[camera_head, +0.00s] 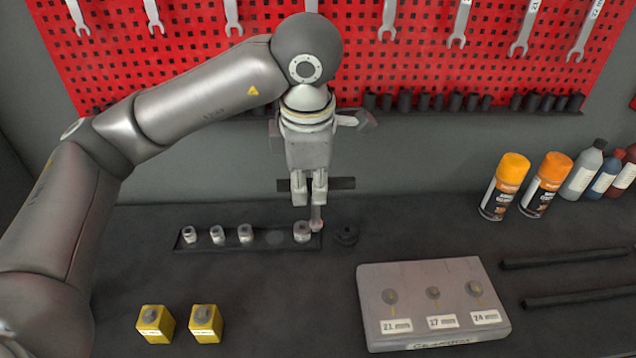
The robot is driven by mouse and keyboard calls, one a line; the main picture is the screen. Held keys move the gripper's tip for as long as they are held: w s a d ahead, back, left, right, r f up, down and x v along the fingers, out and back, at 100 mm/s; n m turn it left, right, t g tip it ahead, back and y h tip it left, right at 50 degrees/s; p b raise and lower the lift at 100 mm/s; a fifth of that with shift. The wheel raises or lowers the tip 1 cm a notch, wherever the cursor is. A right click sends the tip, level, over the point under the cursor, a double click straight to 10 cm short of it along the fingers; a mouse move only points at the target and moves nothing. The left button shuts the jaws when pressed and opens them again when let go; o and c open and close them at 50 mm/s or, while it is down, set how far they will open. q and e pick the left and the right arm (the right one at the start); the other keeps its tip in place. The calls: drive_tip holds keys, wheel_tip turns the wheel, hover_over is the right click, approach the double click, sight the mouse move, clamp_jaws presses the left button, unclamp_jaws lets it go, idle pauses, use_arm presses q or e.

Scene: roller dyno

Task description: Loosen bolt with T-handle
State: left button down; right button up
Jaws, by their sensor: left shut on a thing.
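My left gripper (308,200) points down above the back of the workbench. It is shut on the T-handle, whose dark crossbar (343,184) shows on both sides of the fingers. The T-handle's shaft (317,213) hangs down near the right end of a dark socket tray (272,241). A light socket (302,232) stands there beside the shaft's lower end; I cannot tell whether they touch. Three more sockets (217,235) stand at the tray's left. A grey gearbox block (430,280) carries three bolts labelled 21 (390,296), 17 (433,293) and 24 (473,288). My right gripper is out of view.
Two yellow blocks (155,330) with bolt heads stand front left. A red pegboard (400,60) with wrenches hangs behind.

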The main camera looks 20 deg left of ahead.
use_arm(q)
wheel_tip(320, 180, up, 11)
drive_tip(key=p, duration=0.7)
drive_tip(key=shift+f, duration=0.1)
